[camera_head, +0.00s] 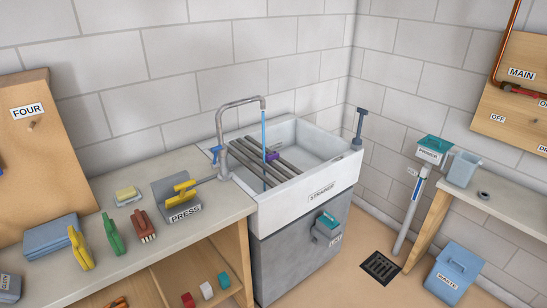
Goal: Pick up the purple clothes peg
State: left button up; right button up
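A small purple object (271,156), which looks like the purple clothes peg, rests on or between the dark bars (263,158) lying across the white sink (325,146). It is right beside the thin blue stream (264,135) that drops from the grey tap (239,104). It is too small to make out its jaws or exactly how it lies. Neither of my grippers shows in the head view.
The left counter (150,262) holds a grey block labelled PRESS (186,214), a yellow item (80,248), a green item (113,234) and a red brush (142,226). A floor drain (380,267) and blue waste bin (455,274) are at right. Floor before the sink is clear.

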aim_at(272, 155)
jog(key=i+l+u, duration=0.1)
jog(key=u, duration=1.15)
jog(key=i+l+u, duration=0.1)
jog(key=l+u, duration=0.2)
jog(key=l, duration=0.25)
jog(key=l+u, duration=0.3)
jog(key=l, duration=0.2)
jog(key=l+u, duration=0.3)
jog(key=l, duration=0.25)
jog(key=k+l+u, duration=0.1)
jog(key=l+u, duration=0.25)
jog(key=l, duration=0.15)
jog(key=k+l+u, duration=0.3)
jog(key=l, duration=0.2)
jog(key=i, duration=0.1)
